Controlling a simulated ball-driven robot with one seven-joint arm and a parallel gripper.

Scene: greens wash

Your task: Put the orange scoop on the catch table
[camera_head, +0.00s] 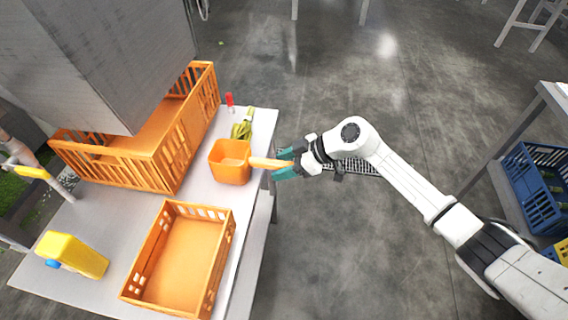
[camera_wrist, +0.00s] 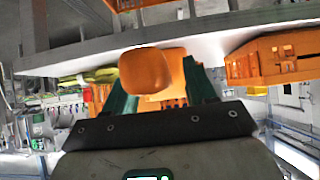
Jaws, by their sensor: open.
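The orange scoop (camera_head: 229,163) stands on a light grey table (camera_head: 193,196), near its right edge. Its pale orange handle (camera_head: 268,163) points right, past the edge, toward my gripper. My gripper (camera_head: 283,162) has green fingers and is open around the handle's end. In the wrist view the rounded orange handle end (camera_wrist: 146,70) shows between the two fingers of my gripper (camera_wrist: 160,85). The scoop's body is mostly hidden behind the handle there. I cannot tell which surface is the catch table.
A large orange crate (camera_head: 180,135) stands behind the scoop and a low orange crate (camera_head: 227,245) in front. Green vegetables (camera_head: 242,129) and a red object (camera_head: 229,99) lie near the back edge. A yellow container (camera_head: 75,255) sits at left. A blue crate (camera_head: 530,190) is far right.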

